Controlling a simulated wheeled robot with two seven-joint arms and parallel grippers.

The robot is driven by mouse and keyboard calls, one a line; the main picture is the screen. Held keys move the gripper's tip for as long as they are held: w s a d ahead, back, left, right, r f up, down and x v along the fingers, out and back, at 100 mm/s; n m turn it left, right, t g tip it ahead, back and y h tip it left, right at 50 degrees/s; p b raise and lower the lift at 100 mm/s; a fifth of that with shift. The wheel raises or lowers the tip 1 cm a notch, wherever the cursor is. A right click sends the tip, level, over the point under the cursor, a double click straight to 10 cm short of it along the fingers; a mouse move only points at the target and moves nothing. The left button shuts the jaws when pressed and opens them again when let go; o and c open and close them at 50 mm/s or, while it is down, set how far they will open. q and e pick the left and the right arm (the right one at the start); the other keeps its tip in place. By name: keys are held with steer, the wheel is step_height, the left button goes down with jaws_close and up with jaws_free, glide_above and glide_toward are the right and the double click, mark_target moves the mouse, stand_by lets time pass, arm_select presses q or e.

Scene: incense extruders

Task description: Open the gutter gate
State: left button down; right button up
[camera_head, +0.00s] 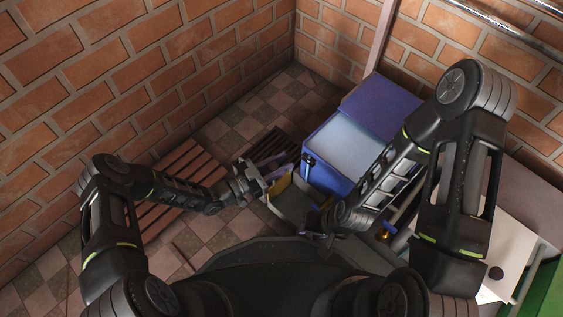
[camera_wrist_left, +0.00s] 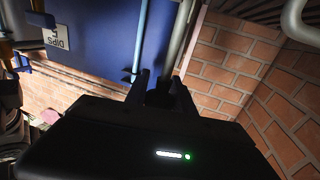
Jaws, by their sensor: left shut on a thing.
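My left gripper (camera_head: 256,182) is at the near left corner of the blue machine (camera_head: 338,152), beside a small yellow part (camera_head: 279,187). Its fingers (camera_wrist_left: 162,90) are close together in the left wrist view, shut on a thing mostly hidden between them. By its place this seems to be the gutter gate, but its outline is not clear.
A slatted wooden pallet (camera_head: 180,165) lies on the chequered floor at left, with a dark floor grate (camera_head: 268,150) behind my left gripper. Brick walls close off the back and left. A pale table (camera_head: 510,245) stands at right.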

arm_select(q)
steer(key=shift+r, duration=0.1)
step_height(320, 180, up, 3)
steer(key=shift+r+p, duration=0.2)
steer(key=shift+p, duration=0.6)
steer(key=c, duration=1.1)
jaws_free()
steer(key=shift+o, duration=0.2)
steer(key=p+v, duration=0.1)
steer(key=v, duration=0.6)
steer(key=shift+s+a+p, duration=0.2)
steer(key=shift+a+p, duration=0.15)
